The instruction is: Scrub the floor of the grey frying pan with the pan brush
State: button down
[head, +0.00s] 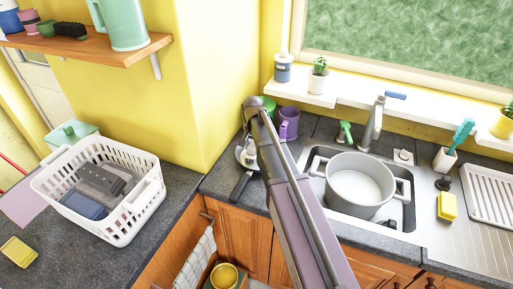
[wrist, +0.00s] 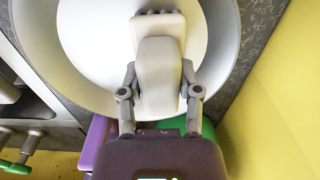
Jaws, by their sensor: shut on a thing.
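The grey frying pan (head: 241,155) stands on the counter left of the sink, with its dark handle pointing to the front left. My arm hides much of it in the head view. In the wrist view its grey wall (wrist: 82,82) rings a pale floor. My gripper (wrist: 158,82) is shut on the cream pan brush (wrist: 160,62), with one finger on each side. The brush is over the pan's floor, its far end towards the top of the wrist view. I cannot tell whether its bristles touch the floor. In the head view the brush (head: 249,153) shows small below my wrist.
A purple mug (head: 289,123) and a green item (head: 268,104) stand close behind the pan. A large grey pot (head: 360,185) sits in the sink, right of my arm. A white basket (head: 138,213) stands on the left counter. The yellow wall is close to the pan's left.

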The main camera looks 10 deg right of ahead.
dwell(0.4)
jog(key=shift+r+p, duration=3.5)
jog(key=shift+p, duration=0.05)
jog(key=shift+f, duration=0.15)
